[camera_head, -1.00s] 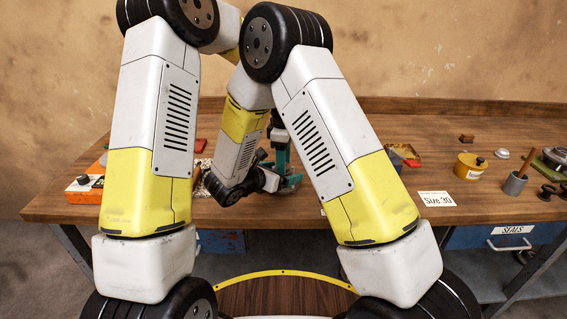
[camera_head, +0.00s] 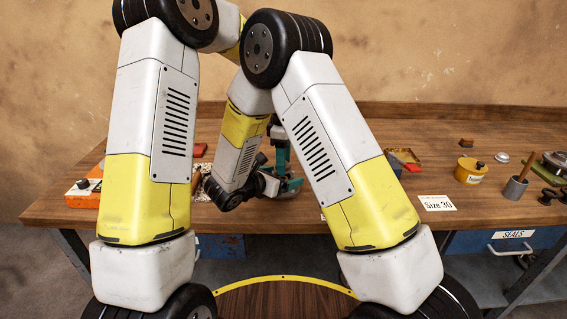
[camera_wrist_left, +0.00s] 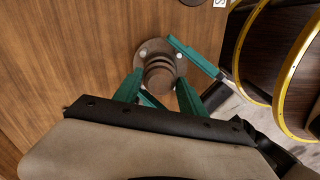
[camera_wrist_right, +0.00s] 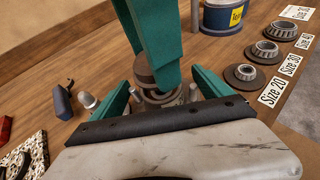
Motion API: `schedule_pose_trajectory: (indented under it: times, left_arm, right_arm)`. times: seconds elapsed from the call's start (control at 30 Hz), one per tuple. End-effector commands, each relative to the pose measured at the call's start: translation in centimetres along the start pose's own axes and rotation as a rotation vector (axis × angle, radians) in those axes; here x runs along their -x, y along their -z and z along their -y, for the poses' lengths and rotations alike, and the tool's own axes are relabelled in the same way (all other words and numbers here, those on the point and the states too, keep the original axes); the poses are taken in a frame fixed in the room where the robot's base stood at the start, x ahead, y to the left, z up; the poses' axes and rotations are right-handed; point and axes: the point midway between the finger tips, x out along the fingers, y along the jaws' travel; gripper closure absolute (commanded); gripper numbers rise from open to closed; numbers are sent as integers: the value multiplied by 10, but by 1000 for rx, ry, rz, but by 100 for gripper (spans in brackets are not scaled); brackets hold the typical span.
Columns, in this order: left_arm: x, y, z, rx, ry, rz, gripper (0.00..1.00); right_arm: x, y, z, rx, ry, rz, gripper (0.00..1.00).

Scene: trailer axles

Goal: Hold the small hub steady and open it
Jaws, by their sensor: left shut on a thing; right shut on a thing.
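The small hub, a brown-grey ribbed barrel on a flange with light studs, shows in the left wrist view (camera_wrist_left: 160,68) and partly in the right wrist view (camera_wrist_right: 143,72). My left gripper (camera_wrist_left: 160,82) is shut on the hub, with green fingers on both sides of the barrel. My right gripper (camera_wrist_right: 162,84) is also shut at the hub, low between its studs; which part it grips is partly hidden. The other gripper's green fingers cross close in front of the hub in the right wrist view. In the head view, my arms hide the hub.
Several bearings stand by size cards (camera_wrist_right: 274,91) in the right wrist view, near a blue tin (camera_wrist_right: 222,17). In the head view, an orange box (camera_head: 83,194) is left; a yellow tin (camera_head: 470,171) and grey cup (camera_head: 515,188) are right. Wood around the Size 30 card (camera_head: 437,203) is clear.

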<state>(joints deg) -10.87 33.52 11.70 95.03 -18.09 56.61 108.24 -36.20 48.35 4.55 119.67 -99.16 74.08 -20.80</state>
Motion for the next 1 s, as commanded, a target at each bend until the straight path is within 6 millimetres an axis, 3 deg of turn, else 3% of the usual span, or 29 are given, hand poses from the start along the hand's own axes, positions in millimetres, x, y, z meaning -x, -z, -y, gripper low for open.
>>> schedule_pose_trajectory:
  times: [0.27,0.6,0.8,0.83,0.87,1.0]
  left_arm:
    - [4,0,0,0,-2,0,100]
    - [40,0,-1,0,-2,0,100]
    - [40,0,0,0,0,1,100]
    - [40,0,0,0,0,1,100]
    - [40,0,0,0,0,1,100]
    - [40,0,0,0,0,1,100]
  right_arm:
    - [0,-1,1,0,2,3,84]
    - [0,-1,1,0,2,3,84]
    - [0,-1,1,0,2,3,84]
    - [0,-1,1,0,2,3,5]
    - [0,-1,1,0,2,3,0]
    - [0,-1,0,0,1,2,0]
